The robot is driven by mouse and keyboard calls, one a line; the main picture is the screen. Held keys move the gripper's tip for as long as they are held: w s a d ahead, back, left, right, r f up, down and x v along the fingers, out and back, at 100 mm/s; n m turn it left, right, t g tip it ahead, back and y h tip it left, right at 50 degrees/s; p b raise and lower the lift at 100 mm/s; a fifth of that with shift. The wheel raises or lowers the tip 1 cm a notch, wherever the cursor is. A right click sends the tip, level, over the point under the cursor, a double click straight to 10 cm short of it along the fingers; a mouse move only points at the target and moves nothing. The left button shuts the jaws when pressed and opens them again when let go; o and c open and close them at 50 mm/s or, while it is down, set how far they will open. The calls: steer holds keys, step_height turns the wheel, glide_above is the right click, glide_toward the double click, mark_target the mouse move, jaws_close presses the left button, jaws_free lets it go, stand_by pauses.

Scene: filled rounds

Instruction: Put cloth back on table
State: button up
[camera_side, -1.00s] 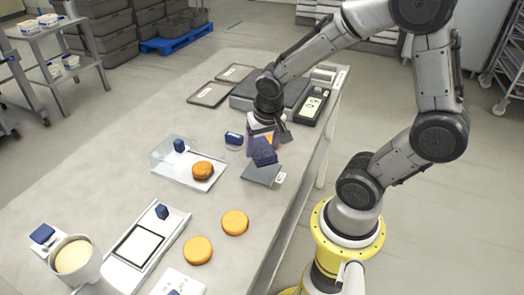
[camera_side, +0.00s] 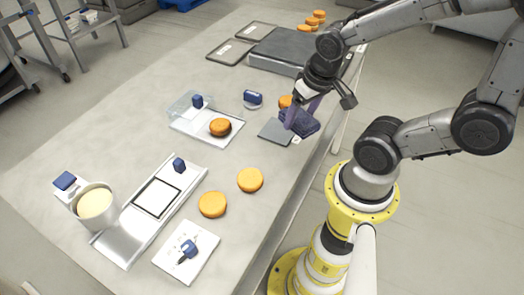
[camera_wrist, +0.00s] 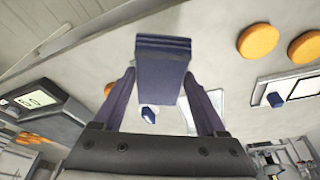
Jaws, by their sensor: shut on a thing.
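A dark blue folded cloth (camera_side: 302,124) is in my gripper (camera_side: 303,112), whose purple fingers are shut on it. In the side view it overlaps the right part of a grey square pad (camera_side: 273,131) near the table's right edge. In the wrist view the layered cloth (camera_wrist: 163,68) sticks out beyond the two fingers (camera_wrist: 162,95), with its folds at the far end. It looks held above the table (camera_side: 120,130); the exact height is hard to tell.
An orange round (camera_side: 285,101) is partly hidden behind my gripper. A clear-sided tray (camera_side: 180,126) with a round, a metal tray with a frame (camera_side: 118,245), a cup (camera_side: 95,203) and two loose rounds (camera_side: 250,180) stand leftward. A dark slab (camera_side: 280,50) lies behind.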

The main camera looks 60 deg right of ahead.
steer(key=s+a+r+n+y, duration=0.1)
steer(key=s+a+r+n, duration=0.35)
steer(key=s, duration=0.25)
glide_above(258, 154)
steer(key=s, duration=0.2)
steer(key=shift+n, duration=0.25)
steer(key=x, duration=0.3)
steer(key=s+x, duration=0.1)
steer(key=x, duration=0.4)
steer(key=shift+s+a+f, duration=0.15)
steer(key=shift+s+f, duration=0.2)
steer(key=shift+f, duration=0.2)
steer(key=shift+x, duration=1.75)
steer(key=shift+s+f, duration=0.15)
steer(key=shift+s, duration=0.05)
steer(key=o, duration=1.2)
steer(key=shift+f, duration=0.1)
steer(key=shift+o, duration=0.2)
